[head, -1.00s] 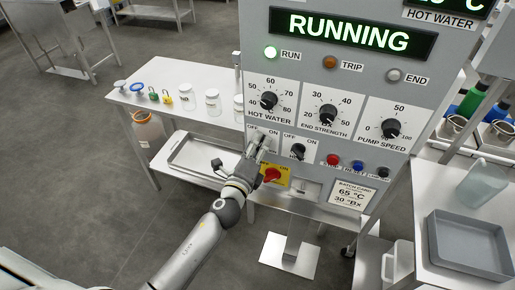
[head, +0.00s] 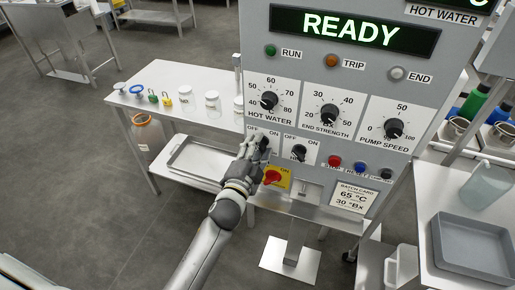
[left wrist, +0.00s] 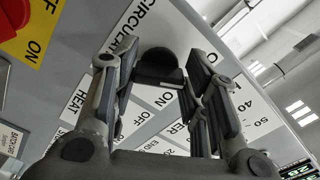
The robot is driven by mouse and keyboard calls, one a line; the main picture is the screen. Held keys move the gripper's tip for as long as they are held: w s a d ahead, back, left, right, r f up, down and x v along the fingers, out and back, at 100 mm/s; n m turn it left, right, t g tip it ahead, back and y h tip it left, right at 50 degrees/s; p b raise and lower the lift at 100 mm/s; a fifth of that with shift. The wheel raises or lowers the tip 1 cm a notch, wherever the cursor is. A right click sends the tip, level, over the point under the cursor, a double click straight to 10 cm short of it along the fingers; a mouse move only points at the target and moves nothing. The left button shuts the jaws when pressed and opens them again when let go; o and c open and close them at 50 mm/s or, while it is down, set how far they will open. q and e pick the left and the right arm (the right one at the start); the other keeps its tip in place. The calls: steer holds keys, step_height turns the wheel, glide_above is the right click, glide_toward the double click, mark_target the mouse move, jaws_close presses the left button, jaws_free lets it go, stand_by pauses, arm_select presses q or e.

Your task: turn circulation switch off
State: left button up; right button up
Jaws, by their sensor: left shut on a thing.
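The circulation switch is a black knob on the grey control panel. In the left wrist view the knob (left wrist: 158,66) sits between my fingers, beside a label reading "CIRCULA", with OFF and ON marks nearby. My left gripper (head: 258,146) is shut on it, and its fingers (left wrist: 160,95) stand on both sides of the knob. In the head view the gripper partly hides the switch plate (head: 254,131). I cannot tell which mark the knob points to. The display (head: 352,30) reads READY and the RUN lamp (head: 270,51) is dim. My right gripper is not in view.
A second OFF/ON switch (head: 299,153) is just to the right. A red knob on a yellow plate (head: 273,177) is close below my gripper. Three dials are above, and red, blue and black buttons at lower right. A table (head: 190,75) with jars and padlocks stands behind left.

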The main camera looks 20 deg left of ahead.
arm_select(q)
steer(key=n, duration=0.3)
steer(key=shift+f, duration=0.1)
stand_by(0.6)
steer(key=o, duration=1)
steer(key=shift+o, duration=0.2)
steer(key=s, duration=1.2)
steer(key=shift+a, duration=0.15)
